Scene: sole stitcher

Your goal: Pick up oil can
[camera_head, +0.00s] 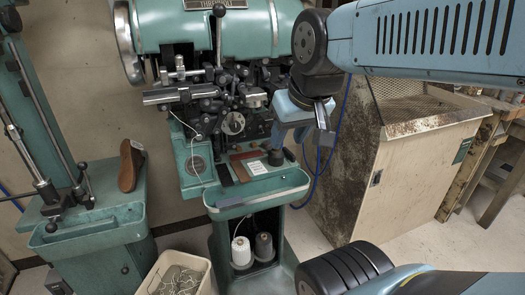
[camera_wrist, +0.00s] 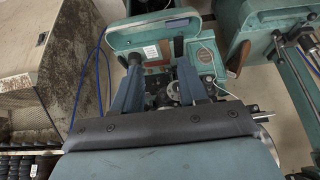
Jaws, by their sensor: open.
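A small dark round object (camera_head: 275,157), which looks like the oil can, stands on the tray of the green stitching machine. It also shows in the wrist view (camera_wrist: 135,58), by the tip of the left finger; its shape is partly hidden. My gripper (camera_head: 300,135) is open and hangs above the right side of the tray, close to this object. In the wrist view the two blue fingers (camera_wrist: 158,75) are spread apart with nothing held between them. I cannot tell whether a finger touches the can.
The tray (camera_head: 257,203) also bears a white card (camera_head: 257,168) and a dark bar (camera_head: 225,175). Machine levers (camera_head: 205,92) are left of my gripper. A dusty cabinet (camera_head: 400,170) stands right. Thread cones (camera_head: 242,251) sit below.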

